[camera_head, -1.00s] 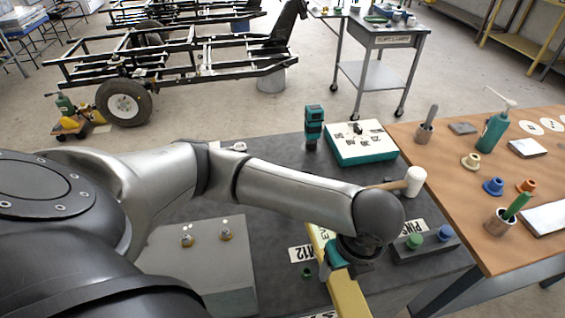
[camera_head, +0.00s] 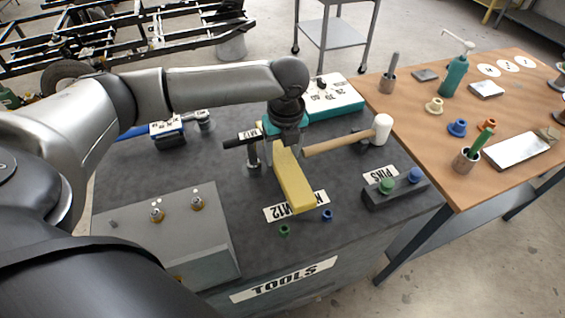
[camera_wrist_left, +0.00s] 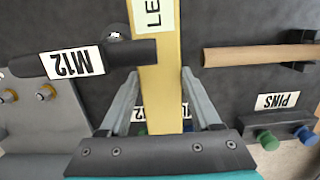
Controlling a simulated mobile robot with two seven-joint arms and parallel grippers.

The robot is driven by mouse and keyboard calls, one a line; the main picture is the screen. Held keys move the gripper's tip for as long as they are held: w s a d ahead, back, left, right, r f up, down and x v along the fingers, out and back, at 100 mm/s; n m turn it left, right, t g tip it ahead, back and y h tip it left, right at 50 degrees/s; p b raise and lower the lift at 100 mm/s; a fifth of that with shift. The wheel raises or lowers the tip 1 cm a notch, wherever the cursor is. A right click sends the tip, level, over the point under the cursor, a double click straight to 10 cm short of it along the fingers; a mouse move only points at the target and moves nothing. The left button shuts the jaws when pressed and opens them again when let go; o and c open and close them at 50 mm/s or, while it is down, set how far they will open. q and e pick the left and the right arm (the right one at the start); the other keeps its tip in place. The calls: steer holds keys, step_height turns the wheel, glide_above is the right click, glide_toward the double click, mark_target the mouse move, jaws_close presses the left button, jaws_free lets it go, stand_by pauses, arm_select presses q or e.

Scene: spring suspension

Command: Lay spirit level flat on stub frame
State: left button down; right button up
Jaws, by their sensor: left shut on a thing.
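The yellow spirit level (camera_head: 293,182) is a long bar pointing toward the near edge of the dark tool bench. It also shows in the left wrist view (camera_wrist_left: 162,95), running between my fingers, with part of a white label. My left gripper (camera_head: 284,138) is shut on it from above, fingers on both sides in the wrist view (camera_wrist_left: 163,90). I cannot tell whether the level touches the bench. A black metal frame (camera_head: 130,35) stands on the floor at the back left; I take it for the stub frame. My right gripper is not in view.
A T-handled tool (camera_head: 252,155) labelled M12 stands left of the level. A mallet (camera_head: 345,142) lies to the right, beside a pin block (camera_head: 395,190). A grey block with two studs (camera_head: 180,235) is at the left. A wooden table (camera_head: 420,130) adjoins the right.

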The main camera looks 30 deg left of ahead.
mark_target(283, 158)
arm_select(q)
steer(key=shift+f+b, duration=0.45)
steer(key=shift+f, duration=1.2)
steer(key=shift+f, duration=0.1)
steer(key=shift+c, duration=0.5)
jaws_free()
